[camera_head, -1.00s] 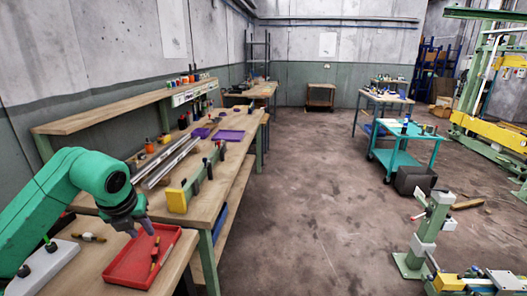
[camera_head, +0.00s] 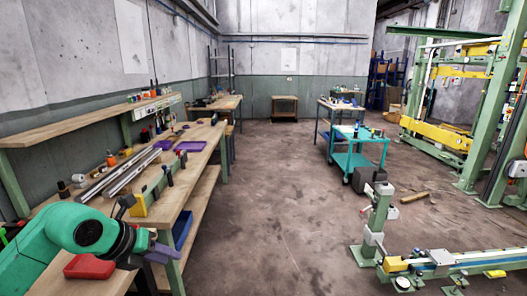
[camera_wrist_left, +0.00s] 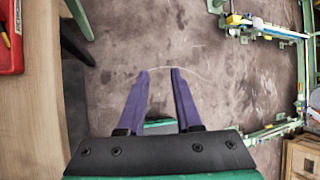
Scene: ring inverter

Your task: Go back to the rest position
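My left gripper (camera_head: 166,250) is at the lower left of the head view, at the end of my green arm, just past the right edge of the near wooden table. In the left wrist view its two purple fingers (camera_wrist_left: 160,74) are spread apart with nothing between them, above bare floor. A red tray (camera_head: 90,267) is on the near table, partly hidden by my left arm. The tray's corner (camera_wrist_left: 12,50) shows at the upper left of the wrist view. My right gripper is not in view.
A long workbench (camera_head: 172,195) with metal rails (camera_head: 125,172) and a yellow-ended tool (camera_head: 139,204) runs along the left. A teal cart (camera_head: 357,157) stands right of centre. Green-and-yellow machinery (camera_head: 440,262) fills the lower right.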

